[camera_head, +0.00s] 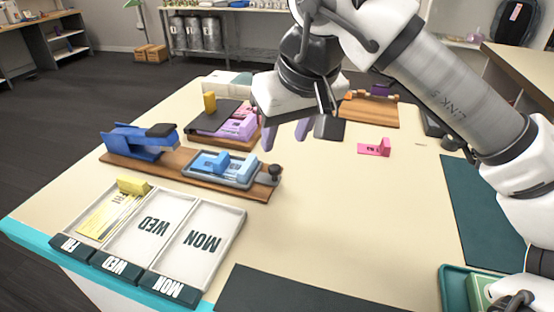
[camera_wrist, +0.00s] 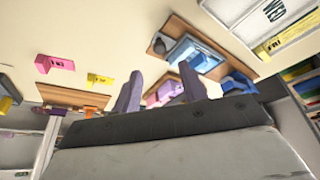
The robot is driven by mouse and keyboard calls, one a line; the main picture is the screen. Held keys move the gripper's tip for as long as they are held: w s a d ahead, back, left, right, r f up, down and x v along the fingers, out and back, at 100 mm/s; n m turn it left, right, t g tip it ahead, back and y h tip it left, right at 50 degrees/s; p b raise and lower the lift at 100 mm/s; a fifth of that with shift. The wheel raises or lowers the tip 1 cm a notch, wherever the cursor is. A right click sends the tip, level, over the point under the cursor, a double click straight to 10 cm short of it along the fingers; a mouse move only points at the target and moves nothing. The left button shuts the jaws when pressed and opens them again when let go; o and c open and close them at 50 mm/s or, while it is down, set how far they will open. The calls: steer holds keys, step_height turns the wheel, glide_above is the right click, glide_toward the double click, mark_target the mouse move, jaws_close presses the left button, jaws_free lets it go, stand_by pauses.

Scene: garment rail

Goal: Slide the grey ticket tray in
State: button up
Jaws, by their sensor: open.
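The grey ticket tray (camera_head: 244,182) lies on a long wooden board (camera_head: 170,169), with blue tickets (camera_head: 215,162) in it and a dark round knob (camera_head: 275,171) at its right end. A blue press-like device (camera_head: 140,143) with a black top stands at the board's left end, to the left of the tray. In the wrist view the tray (camera_wrist: 203,62) and its knob (camera_wrist: 158,45) show upper right of centre. My gripper (camera_head: 286,134) is open and empty, above and behind the knob; its two purple fingers also show in the wrist view (camera_wrist: 160,90).
A white tray (camera_head: 222,262) with FRI, WED and MON compartments lies in front, a yellow ticket in FRI. Another device with purple tickets (camera_head: 235,122) stands behind the board. A pink ticket (camera_head: 374,148) lies right on clear tabletop. Dark mats lie front and right.

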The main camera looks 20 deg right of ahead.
mark_target(275, 167)
steer(key=x, duration=0.8)
steer(key=shift+a+f, duration=0.1)
steer(key=shift+f, duration=0.2)
jaws_close()
